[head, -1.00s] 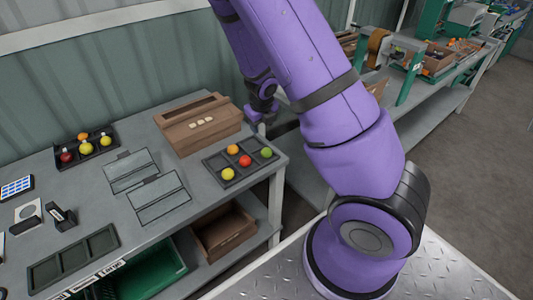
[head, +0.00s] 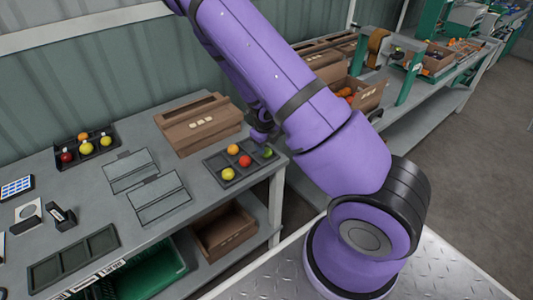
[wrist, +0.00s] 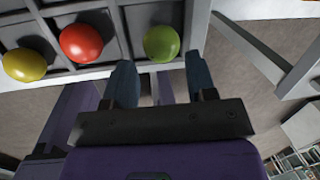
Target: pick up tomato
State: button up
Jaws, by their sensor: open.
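In the wrist view, my gripper (wrist: 160,68) is open and empty. A green tomato (wrist: 161,43) lies just beyond the gap between its two fingers, in a compartment of a dark tray (wrist: 114,20). A red tomato (wrist: 81,42) and a yellow tomato (wrist: 24,65) lie in other compartments to the left. In the head view, the tray (head: 207,163) stands at the table's right end with the green (head: 267,152), red (head: 245,160), yellow (head: 228,174) and orange (head: 233,149) tomatoes. My wrist is beside the green one there; the fingers cannot be made out.
A brown cardboard box (head: 185,138) stands behind the tray. Another dark tray (head: 103,157) of tomatoes is at the back left. Grey panels (head: 160,200) lie in the table's middle. The table's right edge is close to the tray, and a second bench (head: 420,115) stands beyond.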

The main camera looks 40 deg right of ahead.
aim_at(266, 149)
jog(key=shift+w+d+f, duration=0.15)
jog(key=shift+f, duration=0.95)
jog(key=shift+w+d+f, duration=0.1)
jog(key=shift+d+f, duration=0.05)
jog(key=shift+f, duration=0.9)
jog(key=c, duration=0.3)
jog(key=shift+c, duration=0.2)
jog(key=shift+r, duration=0.15)
